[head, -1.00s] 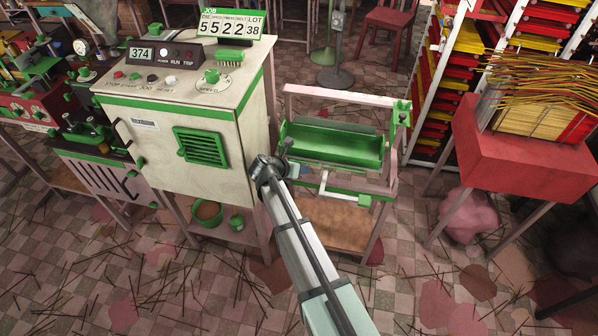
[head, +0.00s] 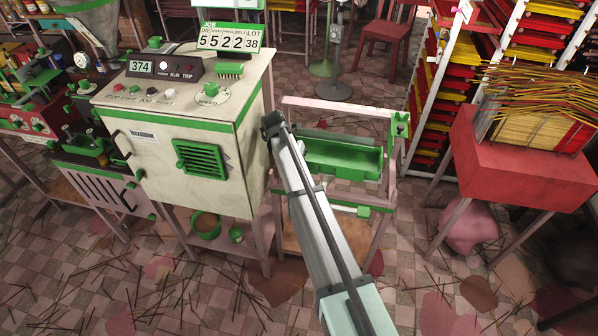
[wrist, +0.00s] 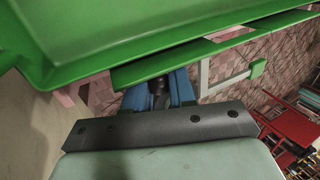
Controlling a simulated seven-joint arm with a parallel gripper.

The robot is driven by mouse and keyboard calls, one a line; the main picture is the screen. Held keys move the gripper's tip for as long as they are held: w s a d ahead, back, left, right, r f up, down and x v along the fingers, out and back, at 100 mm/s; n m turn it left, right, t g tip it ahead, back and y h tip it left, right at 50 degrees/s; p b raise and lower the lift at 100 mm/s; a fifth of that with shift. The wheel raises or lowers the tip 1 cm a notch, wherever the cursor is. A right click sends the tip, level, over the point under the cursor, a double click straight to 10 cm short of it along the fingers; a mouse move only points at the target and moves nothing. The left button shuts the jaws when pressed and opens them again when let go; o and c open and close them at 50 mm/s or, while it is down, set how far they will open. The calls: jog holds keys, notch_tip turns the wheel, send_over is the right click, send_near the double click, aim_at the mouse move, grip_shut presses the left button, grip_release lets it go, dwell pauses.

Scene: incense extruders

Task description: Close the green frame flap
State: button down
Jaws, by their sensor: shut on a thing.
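The green frame flap (head: 345,158) shows in the head view as a trough-like panel inside the pale frame (head: 345,106), tilted, with its left end hidden by my arm. In the wrist view a broad green surface (wrist: 150,35) fills the top, with a green strip along its lower edge. My gripper (wrist: 159,92) has its blue fingers just under this strip, close around a small dark piece. The fingertips are partly hidden by the green edge. In the head view my gripper is hidden behind my arm.
A cream cabinet (head: 190,150) stands close on the left of my arm. A white bar with a green end (wrist: 258,68) sticks out near the fingers. A red stand (head: 515,155) with incense sticks is at the right.

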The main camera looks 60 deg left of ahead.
jog(key=shift+w+a+h, duration=0.1)
jog(key=shift+h, duration=0.2)
dwell(0.4)
jog(key=c, duration=1)
grip_release()
notch_tip(320, 180, up, 10)
jog(key=shift+r, duration=0.1)
